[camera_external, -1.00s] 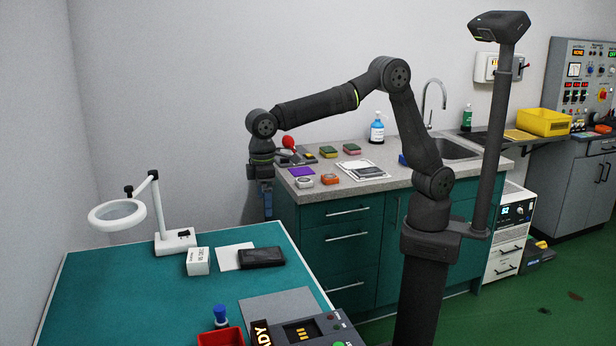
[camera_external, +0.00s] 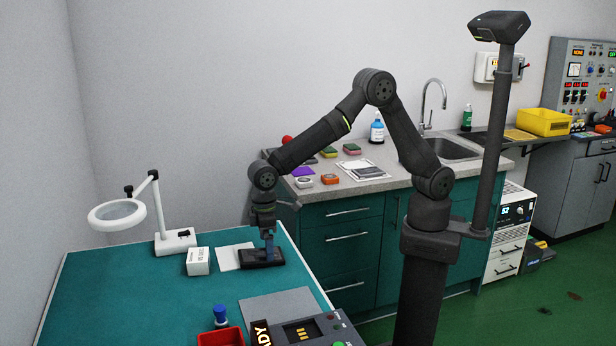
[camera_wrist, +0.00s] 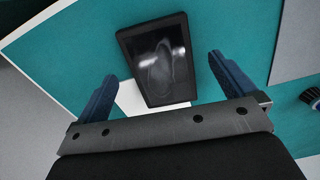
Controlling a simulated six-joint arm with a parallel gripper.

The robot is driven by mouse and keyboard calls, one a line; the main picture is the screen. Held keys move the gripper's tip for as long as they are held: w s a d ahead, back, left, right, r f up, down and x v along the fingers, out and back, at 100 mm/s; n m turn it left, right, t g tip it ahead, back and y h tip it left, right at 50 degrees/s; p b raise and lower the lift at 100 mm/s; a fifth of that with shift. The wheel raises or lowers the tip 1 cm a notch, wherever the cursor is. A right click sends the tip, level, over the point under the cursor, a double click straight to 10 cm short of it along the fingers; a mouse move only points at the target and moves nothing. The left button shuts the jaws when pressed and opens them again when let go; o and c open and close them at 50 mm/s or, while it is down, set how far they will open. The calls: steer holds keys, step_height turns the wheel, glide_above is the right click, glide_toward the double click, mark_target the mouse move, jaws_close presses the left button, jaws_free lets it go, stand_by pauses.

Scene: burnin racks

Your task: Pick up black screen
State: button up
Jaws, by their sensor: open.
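The black screen (camera_external: 250,260) lies flat on the teal table, partly over a white sheet. In the wrist view the black screen (camera_wrist: 158,62) is a dark rectangle with a glossy, reflective face. My gripper (camera_external: 270,256) points down at the screen in the external view and covers part of it. In the wrist view my gripper (camera_wrist: 160,80) is open, with one blue finger on each side of the screen and a gap to both edges. The screen's lower part reaches between the fingers. I cannot tell whether the fingertips touch the table.
The white sheet (camera_external: 228,257) and a small white box (camera_external: 198,261) are left of the screen. A grey mat (camera_external: 275,304), a red bin (camera_external: 222,337) and a control box (camera_external: 318,332) are nearer the camera. A magnifier lamp (camera_external: 175,242) stands behind. The table's left area is clear.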

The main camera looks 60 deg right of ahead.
mark_target(261, 257)
step_height(261, 257, down, 3)
steer(key=shift+f, duration=0.1)
steer(key=c, duration=1.1)
